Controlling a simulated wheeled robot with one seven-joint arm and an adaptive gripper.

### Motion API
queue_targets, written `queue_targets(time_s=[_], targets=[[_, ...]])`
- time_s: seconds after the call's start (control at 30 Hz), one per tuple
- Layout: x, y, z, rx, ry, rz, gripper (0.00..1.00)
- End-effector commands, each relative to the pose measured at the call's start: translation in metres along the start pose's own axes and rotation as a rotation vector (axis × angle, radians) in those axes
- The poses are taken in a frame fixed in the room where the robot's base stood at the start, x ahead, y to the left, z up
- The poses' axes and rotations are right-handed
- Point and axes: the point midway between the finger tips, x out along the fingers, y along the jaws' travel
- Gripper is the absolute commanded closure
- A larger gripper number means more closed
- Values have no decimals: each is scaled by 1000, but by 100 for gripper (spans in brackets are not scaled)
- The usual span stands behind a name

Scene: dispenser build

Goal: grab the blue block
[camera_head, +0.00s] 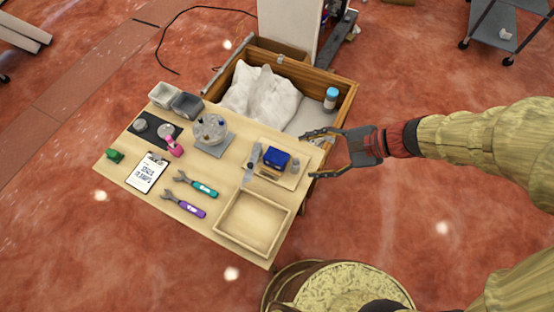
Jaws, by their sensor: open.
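A blue block (277,158) sits on a light wooden board at the right part of the table, beside a small grey cylinder (295,163). My gripper (309,155) is open and empty at the table's right edge. Its two fingers point left toward the board, with the block to the left of the fingertips. The block looks apart from both fingers, and its whole top shows.
An empty wooden tray (279,242) lies at the front of the table (125,168). A wooden bin (348,98) with white cloth and a bottle (331,97) stands behind.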

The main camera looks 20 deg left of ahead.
Motion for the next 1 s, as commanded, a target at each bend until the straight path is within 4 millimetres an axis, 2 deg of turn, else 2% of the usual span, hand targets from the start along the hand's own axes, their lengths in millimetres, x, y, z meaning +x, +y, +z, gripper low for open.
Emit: queue_targets(time_s=[0.03, 0.2, 0.4, 0.6, 1.0], targets=[[21, 0, -12, 81, -37, -20, 36], [79, -9, -49, 352, -130, -115, 36], [132, -7, -95, 618, -179, -207, 36], [156, -2, -120, 739, -186, -253, 36], [193, -9, -120, 748, -187, -257, 36]])
